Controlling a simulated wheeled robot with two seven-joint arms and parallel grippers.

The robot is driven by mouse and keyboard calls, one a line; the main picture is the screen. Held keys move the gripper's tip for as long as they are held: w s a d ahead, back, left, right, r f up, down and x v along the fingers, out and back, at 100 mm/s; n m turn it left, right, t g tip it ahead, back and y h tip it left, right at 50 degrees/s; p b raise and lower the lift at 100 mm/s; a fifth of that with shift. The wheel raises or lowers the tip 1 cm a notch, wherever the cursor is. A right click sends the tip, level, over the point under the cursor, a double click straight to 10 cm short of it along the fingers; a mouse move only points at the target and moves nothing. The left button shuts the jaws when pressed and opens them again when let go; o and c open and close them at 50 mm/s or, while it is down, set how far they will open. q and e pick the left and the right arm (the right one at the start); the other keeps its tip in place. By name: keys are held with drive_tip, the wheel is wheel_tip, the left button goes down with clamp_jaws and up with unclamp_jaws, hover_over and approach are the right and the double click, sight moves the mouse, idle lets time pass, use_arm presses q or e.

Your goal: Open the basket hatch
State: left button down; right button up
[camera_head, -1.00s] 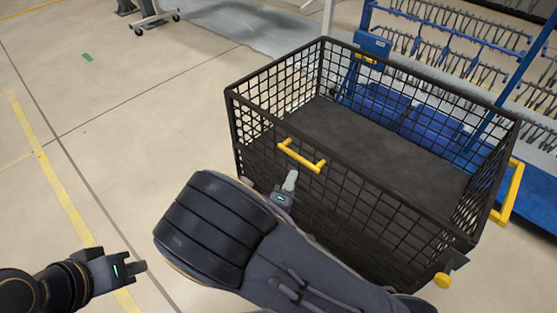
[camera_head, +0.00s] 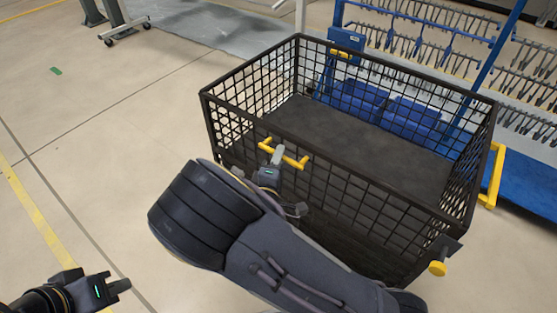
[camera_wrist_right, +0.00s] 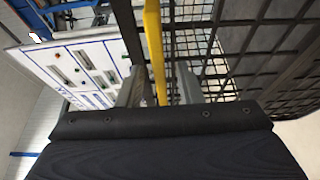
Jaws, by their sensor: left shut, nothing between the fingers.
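The black wire-mesh basket (camera_head: 205,100) stands in the middle and right of the head view. Its near side carries a yellow handle (camera_head: 292,161) below the top rim. My right gripper (camera_head: 277,155) is at this handle, near its middle. In the right wrist view, the yellow bar (camera_wrist_right: 154,45) runs between the two fingers of my right gripper (camera_wrist_right: 158,88), which look apart. My forearm hides part of the near mesh. My left gripper (camera_head: 124,286) is shut and empty at the lower left, away from the basket.
Another yellow handle (camera_head: 493,175) and a yellow knob (camera_head: 437,268) are at the basket's right end. A blue rack (camera_head: 480,32) with many hooks stands behind. A wheeled stand (camera_head: 127,30) is at the upper left.

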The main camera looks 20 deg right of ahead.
clamp_jaws()
drive_tip(key=shift+f, duration=0.1)
